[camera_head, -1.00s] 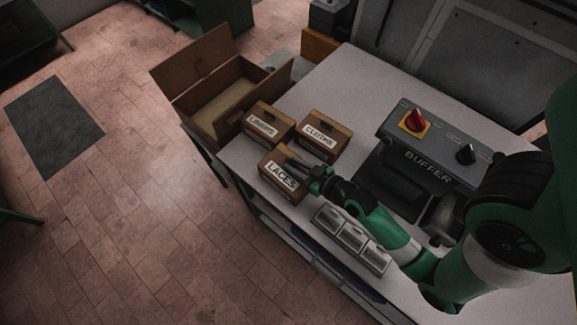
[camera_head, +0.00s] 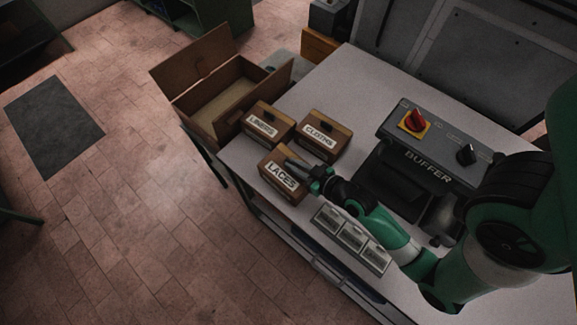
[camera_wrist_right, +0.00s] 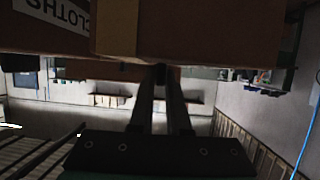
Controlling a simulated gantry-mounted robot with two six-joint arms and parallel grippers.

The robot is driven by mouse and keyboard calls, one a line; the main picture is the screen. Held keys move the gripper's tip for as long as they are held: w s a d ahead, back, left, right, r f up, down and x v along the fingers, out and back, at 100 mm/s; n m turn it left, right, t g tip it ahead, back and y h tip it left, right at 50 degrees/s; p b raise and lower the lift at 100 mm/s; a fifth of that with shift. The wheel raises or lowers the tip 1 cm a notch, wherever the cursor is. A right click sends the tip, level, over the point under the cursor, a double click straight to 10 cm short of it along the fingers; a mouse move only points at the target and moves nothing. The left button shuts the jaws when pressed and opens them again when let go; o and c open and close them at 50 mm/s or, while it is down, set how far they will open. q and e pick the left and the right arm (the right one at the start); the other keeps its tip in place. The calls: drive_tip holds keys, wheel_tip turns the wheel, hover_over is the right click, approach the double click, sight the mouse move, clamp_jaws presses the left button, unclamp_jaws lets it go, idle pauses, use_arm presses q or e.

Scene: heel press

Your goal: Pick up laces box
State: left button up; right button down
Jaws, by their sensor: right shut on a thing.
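The laces box (camera_head: 281,177), brown with a white LACES label, sits at the table's front left edge. My right gripper (camera_head: 301,166) reaches it from the right, with its fingers at the box's upper right side. In the right wrist view, the two fingers (camera_wrist_right: 163,95) run close together up to a brown box surface (camera_wrist_right: 190,32) that fills the top of the picture. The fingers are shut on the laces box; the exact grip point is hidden. Whether the box is clear of the table I cannot tell. My left gripper does not show.
The liners box (camera_head: 268,124) and the cloths box (camera_head: 323,136) stand just behind the laces box. An open wooden crate (camera_head: 232,126) is at the back left.

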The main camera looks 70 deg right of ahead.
drive_tip(key=shift+r, duration=0.1)
idle(0.6)
wheel_tip(320, 180, up, 18)
drive_tip(key=p, duration=0.7)
